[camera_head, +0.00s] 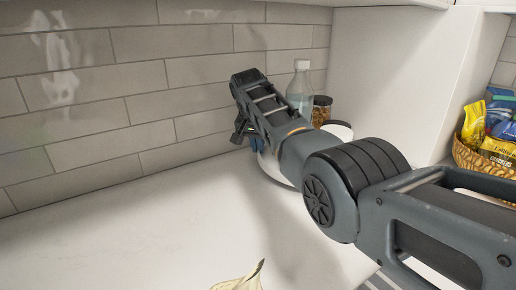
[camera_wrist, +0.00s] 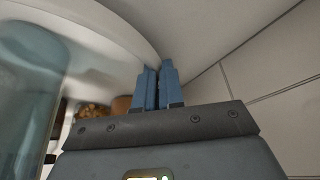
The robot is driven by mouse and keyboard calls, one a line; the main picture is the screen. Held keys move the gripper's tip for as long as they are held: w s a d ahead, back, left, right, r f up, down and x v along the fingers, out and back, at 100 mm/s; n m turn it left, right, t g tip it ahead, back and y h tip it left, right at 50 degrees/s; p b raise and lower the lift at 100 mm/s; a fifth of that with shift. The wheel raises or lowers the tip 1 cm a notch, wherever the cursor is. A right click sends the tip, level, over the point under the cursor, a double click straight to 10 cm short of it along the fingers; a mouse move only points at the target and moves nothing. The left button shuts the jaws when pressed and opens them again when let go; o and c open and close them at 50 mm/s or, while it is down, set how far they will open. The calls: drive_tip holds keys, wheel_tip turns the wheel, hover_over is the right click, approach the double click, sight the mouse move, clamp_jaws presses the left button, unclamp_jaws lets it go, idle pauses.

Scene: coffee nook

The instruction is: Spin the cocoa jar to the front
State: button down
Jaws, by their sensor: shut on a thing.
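A white round turntable (camera_head: 275,172) stands on the counter in the back corner, mostly hidden behind my arm. Its curved white rim (camera_wrist: 128,30) crosses the upper left of the wrist view. My gripper (camera_head: 256,146) is at the turntable's left side. In the wrist view its blue fingertips (camera_wrist: 158,84) are close together at the rim and shut on it. A jar with brown contents and a dark lid (camera_head: 322,109) stands at the back, partly hidden by my arm. I cannot tell whether it is the cocoa jar; no label shows.
A clear bottle (camera_head: 300,88) stands beside the jar. A white round-topped item (camera_head: 339,130) shows behind my arm. A wicker basket (camera_head: 485,163) with bright packets is at right. The tiled wall is close behind my gripper. The counter (camera_head: 130,235) at left is clear.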

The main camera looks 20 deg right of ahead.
drive_tip(key=shift+w+a, duration=0.1)
drive_tip(key=shift+a, duration=0.15)
drive_tip(key=c, duration=1.5)
unclamp_jaws()
drive_tip(key=shift+o, duration=1)
drive_tip(key=shift+d, duration=0.1)
drive_tip(key=shift+r, duration=0.1)
drive_tip(key=v, duration=0.7)
drive_tip(key=shift+r, duration=0.25)
